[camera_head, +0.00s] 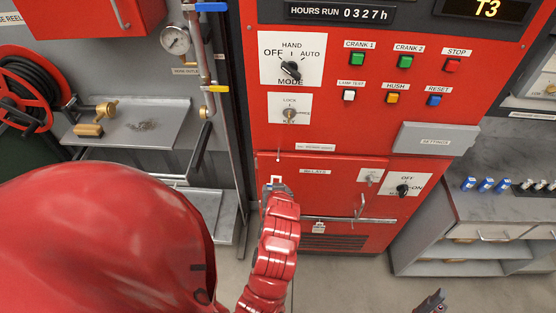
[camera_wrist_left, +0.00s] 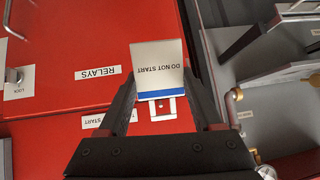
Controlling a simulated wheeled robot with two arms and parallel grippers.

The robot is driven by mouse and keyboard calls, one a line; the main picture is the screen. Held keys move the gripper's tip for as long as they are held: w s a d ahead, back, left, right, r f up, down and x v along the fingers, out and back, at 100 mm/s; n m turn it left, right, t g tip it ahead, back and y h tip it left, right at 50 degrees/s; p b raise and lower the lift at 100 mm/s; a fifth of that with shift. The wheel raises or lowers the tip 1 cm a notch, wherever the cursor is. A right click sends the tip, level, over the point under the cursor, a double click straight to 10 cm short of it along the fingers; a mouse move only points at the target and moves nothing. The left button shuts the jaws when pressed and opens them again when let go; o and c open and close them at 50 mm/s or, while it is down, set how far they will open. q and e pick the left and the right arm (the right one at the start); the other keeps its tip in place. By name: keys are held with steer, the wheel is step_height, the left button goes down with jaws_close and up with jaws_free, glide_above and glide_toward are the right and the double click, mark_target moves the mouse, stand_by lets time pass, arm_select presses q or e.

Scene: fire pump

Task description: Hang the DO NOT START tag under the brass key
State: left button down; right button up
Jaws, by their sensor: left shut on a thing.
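The DO NOT START tag (camera_wrist_left: 160,68) is a white card with a blue strip, seen in the left wrist view with its text upside down. A white square loop (camera_wrist_left: 163,107) shows beside its blue edge. My left gripper (camera_head: 277,189) is shut on the tag, in front of the red cabinet and below the lock plate; the fingers partly hide the tag in the head view. The brass key (camera_head: 289,115) sits in the white LOCK/KEY plate (camera_head: 290,103), above the gripper and apart from it. Part of my right gripper (camera_head: 433,302) shows at the bottom edge; its jaws are unclear.
The MODE knob (camera_head: 290,70) is above the key plate, with several coloured buttons to its right. A grey SETTINGS box (camera_head: 436,139) sticks out at right. Below are the RELAYS door (camera_head: 335,185) and a horizontal bar (camera_head: 370,220). Pipes with valves stand at left.

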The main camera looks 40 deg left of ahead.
arm_select(q)
steer(key=shift+w+a+f, duration=0.1)
steer(key=shift+w+a, duration=0.1)
steer(key=shift+w, duration=0.25)
steer(key=shift+w+a+f+b, duration=0.2)
steer(key=shift+w+a+b, duration=0.4)
steer(key=shift+w, duration=0.65)
steer(key=shift+w+a+f+b, duration=0.25)
steer(key=shift+w+a, duration=0.7)
steer(key=shift+w, duration=0.25)
steer(key=shift+w+a+f+b, duration=0.2)
steer(key=shift+w+a+b, duration=0.4)
steer(key=shift+w, duration=0.65)
steer(key=shift+a, duration=0.15)
jaws_free()
